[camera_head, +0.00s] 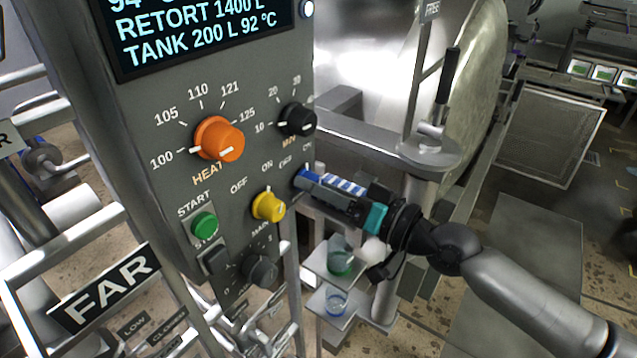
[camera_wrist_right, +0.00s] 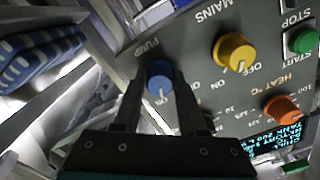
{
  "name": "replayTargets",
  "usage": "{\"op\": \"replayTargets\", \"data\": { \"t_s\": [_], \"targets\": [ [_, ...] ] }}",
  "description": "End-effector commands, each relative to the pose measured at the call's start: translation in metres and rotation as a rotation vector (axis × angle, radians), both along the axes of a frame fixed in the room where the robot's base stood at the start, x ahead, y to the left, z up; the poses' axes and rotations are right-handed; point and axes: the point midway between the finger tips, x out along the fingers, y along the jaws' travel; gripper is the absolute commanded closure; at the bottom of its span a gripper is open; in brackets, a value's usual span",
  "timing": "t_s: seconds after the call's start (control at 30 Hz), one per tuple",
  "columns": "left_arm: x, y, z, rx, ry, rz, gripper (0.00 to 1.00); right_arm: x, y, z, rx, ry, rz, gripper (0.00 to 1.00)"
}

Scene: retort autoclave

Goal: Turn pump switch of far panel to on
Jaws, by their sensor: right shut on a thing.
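The far panel (camera_head: 140,170) is a grey box with a display and several knobs. Its pump switch is a blue round knob (camera_wrist_right: 159,72) under the "PUMP" lettering in the right wrist view. My right gripper (camera_head: 312,182) reaches in from the right in the head view, at the panel's right edge. In the wrist view its two dark fingers are shut on the blue knob, one on each side. My left gripper is out of view.
Beside the pump switch are the yellow mains knob (camera_head: 268,207), green start button (camera_head: 203,226), orange heat knob (camera_head: 219,138) and black timer knob (camera_head: 297,119). A "FAR" sign (camera_head: 103,288) is at lower left. A metal post (camera_head: 418,150) stands close behind my right gripper.

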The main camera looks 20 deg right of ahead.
Motion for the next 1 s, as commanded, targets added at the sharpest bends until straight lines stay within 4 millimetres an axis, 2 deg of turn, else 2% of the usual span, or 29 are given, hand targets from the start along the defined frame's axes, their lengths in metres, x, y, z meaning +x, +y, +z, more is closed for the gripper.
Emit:
{"op": "replayTargets", "data": {
  "t_s": [0.4,0.9,0.93,1.0],
  "targets": [
    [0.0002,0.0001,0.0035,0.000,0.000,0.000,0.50,0.0000,0.0000,0.0012,0.131,0.100,0.000,1.00],
    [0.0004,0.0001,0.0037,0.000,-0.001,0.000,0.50,0.0000,0.0001,0.0011,0.146,0.111,0.000,1.00],
    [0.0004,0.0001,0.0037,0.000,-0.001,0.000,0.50,0.0000,0.0001,0.0011,0.146,0.111,0.000,0.57],
    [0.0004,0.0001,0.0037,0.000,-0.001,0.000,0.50,0.0000,0.0001,0.0011,0.146,0.111,0.000,0.49]
  ]
}}
